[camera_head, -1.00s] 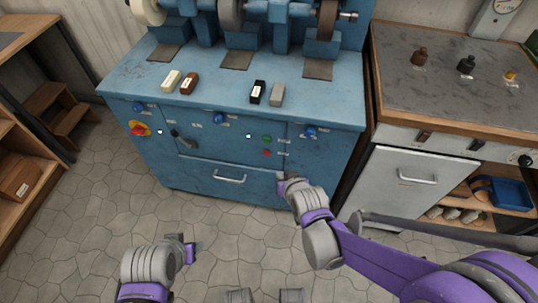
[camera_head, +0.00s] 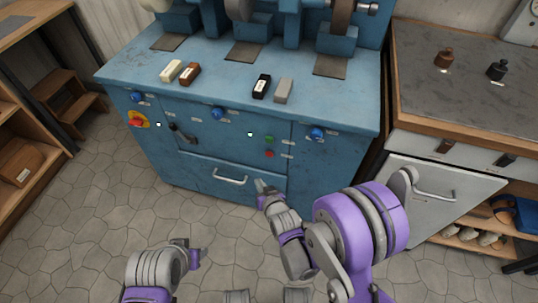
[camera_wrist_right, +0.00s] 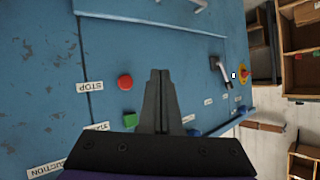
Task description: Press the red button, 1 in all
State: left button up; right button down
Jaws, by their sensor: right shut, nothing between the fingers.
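The red button (camera_head: 269,154) is a small round knob on the blue cabinet's front, just below a green button (camera_head: 269,140). In the right wrist view the red button (camera_wrist_right: 125,82) sits by a "STOP" label, left of my fingers, with the green button (camera_wrist_right: 129,119) nearer the gripper's base. My right gripper (camera_head: 261,186) is in front of the cabinet, below the red button and apart from it in the head view. Its fingers (camera_wrist_right: 160,74) are together and empty. My left gripper (camera_head: 200,255) is low at the left over the floor; its fingers are too small to judge.
The blue cabinet (camera_head: 230,179) also has a drawer handle (camera_head: 230,180), a lever (camera_head: 183,134), blue knobs and a red-and-yellow switch (camera_head: 138,120). Several small blocks lie on its top. A grey-topped bench (camera_head: 440,100) stands at the right. The tiled floor in front is open.

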aim_at(269, 153)
jog(key=shift+w, duration=0.15)
jog(key=w+d, duration=0.2)
jog(key=w, duration=0.6)
jog(key=shift+d, duration=0.4)
jog(key=shift+w, duration=0.15)
dwell(1.5)
jog(key=shift+w+d, duration=0.15)
jog(key=shift+w, duration=0.2)
jog(key=shift+w+d, duration=0.1)
jog(key=shift+w, duration=0.3)
dwell(0.6)
jog(key=shift+s, duration=0.1)
jog(key=shift+s+a, duration=0.25)
jog(key=shift+s, duration=0.5)
